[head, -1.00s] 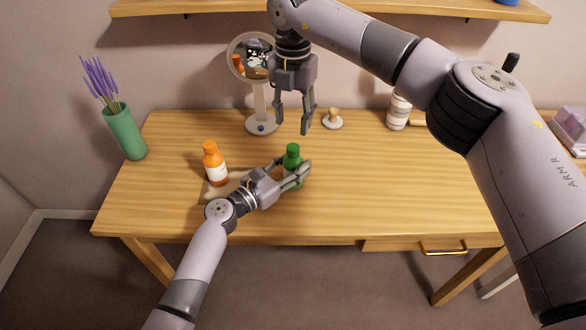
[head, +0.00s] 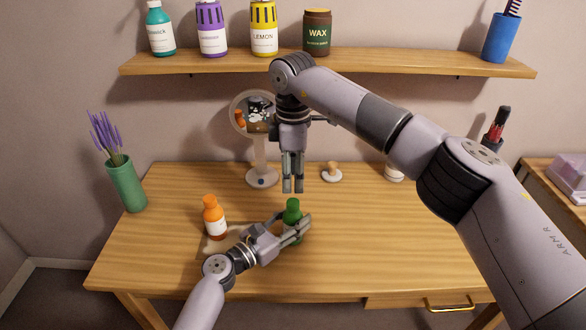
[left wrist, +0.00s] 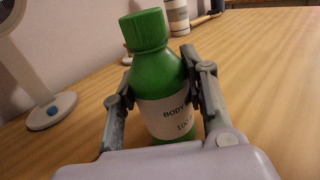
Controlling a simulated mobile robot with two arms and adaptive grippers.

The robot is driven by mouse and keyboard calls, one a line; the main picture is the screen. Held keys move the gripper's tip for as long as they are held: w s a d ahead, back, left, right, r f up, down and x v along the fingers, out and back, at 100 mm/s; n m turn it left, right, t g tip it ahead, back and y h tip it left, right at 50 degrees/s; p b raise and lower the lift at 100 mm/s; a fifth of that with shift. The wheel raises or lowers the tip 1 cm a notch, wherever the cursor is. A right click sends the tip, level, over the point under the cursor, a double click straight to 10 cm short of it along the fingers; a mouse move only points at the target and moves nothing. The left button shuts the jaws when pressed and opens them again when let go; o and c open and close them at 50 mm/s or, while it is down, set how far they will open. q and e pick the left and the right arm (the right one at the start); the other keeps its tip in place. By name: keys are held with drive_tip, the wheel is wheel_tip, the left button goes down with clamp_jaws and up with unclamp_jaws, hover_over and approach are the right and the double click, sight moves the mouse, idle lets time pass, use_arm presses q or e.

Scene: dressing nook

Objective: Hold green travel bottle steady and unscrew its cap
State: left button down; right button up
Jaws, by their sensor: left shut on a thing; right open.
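The green travel bottle (head: 292,215) stands upright on the desk, its green cap (left wrist: 143,31) on. My left gripper (head: 304,226) is shut on the bottle's body from the left. In the left wrist view its fingers (left wrist: 165,95) sit on both sides of the bottle, over a white label (left wrist: 172,113) with "BODY" on it. The fingers partly hide the bottle in the head view. My right gripper (head: 293,190) is open and empty, fingers pointing down, just above the cap in the picture. A small gap shows between fingertips and cap.
An orange bottle (head: 214,218) stands left of my left gripper. A round mirror (head: 262,179), a small wooden-knobbed item (head: 331,173) and a white container (head: 393,174) stand behind. A green vase (head: 125,185) is at far left. The desk's right side (head: 400,225) is clear.

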sight(293, 201)
wheel_tip(293, 201, down, 8)
drive_tip(key=shift+r, duration=0.2)
idle(0.3)
clamp_jaws()
idle(0.4)
